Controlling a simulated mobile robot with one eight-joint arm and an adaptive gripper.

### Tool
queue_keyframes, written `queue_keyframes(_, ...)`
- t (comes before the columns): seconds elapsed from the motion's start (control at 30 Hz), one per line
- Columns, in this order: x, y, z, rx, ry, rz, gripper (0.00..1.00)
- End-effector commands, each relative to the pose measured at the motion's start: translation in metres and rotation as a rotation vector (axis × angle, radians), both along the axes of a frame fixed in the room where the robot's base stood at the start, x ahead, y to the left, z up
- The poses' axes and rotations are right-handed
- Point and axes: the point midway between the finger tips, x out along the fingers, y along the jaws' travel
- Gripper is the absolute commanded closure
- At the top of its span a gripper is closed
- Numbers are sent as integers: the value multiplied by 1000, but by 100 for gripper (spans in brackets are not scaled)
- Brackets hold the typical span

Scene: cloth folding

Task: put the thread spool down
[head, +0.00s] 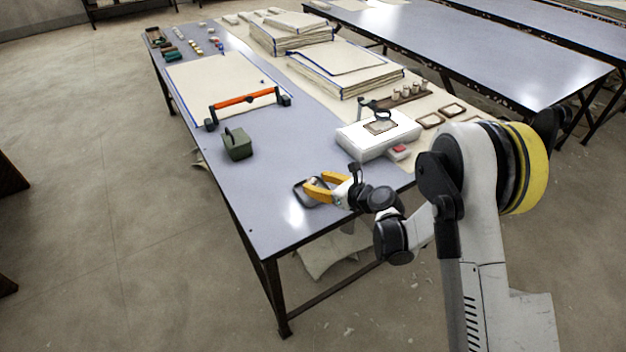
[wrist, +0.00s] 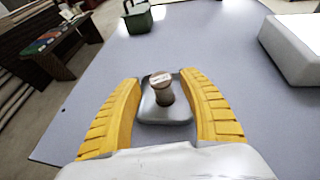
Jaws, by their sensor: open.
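The thread spool (wrist: 161,88) is a small brown cylinder with a pale top. In the wrist view it stands roughly upright, appearing on a small grey dark-rimmed tray (wrist: 165,115). My gripper (wrist: 160,80) is open, with its yellow fingers on either side of the spool and visible gaps between. In the head view my gripper (head: 314,186) is low over the near end of the table, at the tray (head: 299,193). I cannot make out the spool there; the fingers cover part of the tray.
A green box with a handle (head: 237,144) stands to the left on the blue-grey table (head: 262,190). A white machine (head: 352,140) stands to the right. The table's near edge is close to my gripper.

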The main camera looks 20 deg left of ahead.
Motion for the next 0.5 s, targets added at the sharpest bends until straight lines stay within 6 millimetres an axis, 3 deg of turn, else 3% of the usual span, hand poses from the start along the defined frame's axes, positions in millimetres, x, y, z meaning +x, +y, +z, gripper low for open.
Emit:
queue_keyframes(0.1,-12,-24,16,1,-1,-3,51)
queue_keyframes(0.3,-31,-58,31,1,-1,-3,51)
queue_keyframes(0.5,-42,-76,35,0,0,-1,51)
